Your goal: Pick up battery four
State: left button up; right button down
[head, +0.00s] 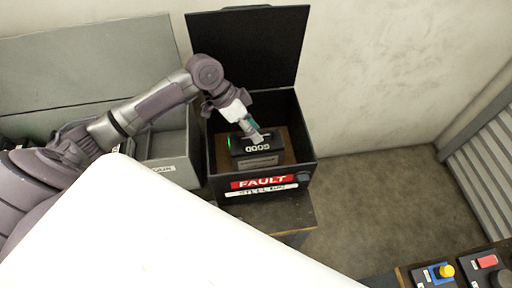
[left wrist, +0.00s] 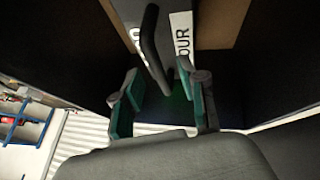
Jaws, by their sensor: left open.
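Battery four (head: 257,157) is a dark block with white lettering and a green light, inside the open black FAULT box (head: 222,170). In the left wrist view its white label (left wrist: 182,40) ends in "OUR", and a black handle (left wrist: 152,40) stands out from it. My left gripper (head: 256,137) reaches down into the box, right above the battery. In the left wrist view the gripper's green-padded fingers (left wrist: 160,84) are open, one on each side of the handle's near end. I cannot tell whether they touch it. My right gripper is not in view.
The box's lid (head: 250,45) stands open at the back. A grey open case (head: 170,172) is close on the left. Button panels (head: 438,273) are at the lower right. Floor (head: 385,200) to the right of the box is clear. A white surface covers the lower left.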

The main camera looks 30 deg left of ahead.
pick_arm(q)
jog(key=shift+x, duration=0.9)
grip_shut()
jog(key=shift+w+r, duration=0.2)
jog(key=shift+w, duration=0.05)
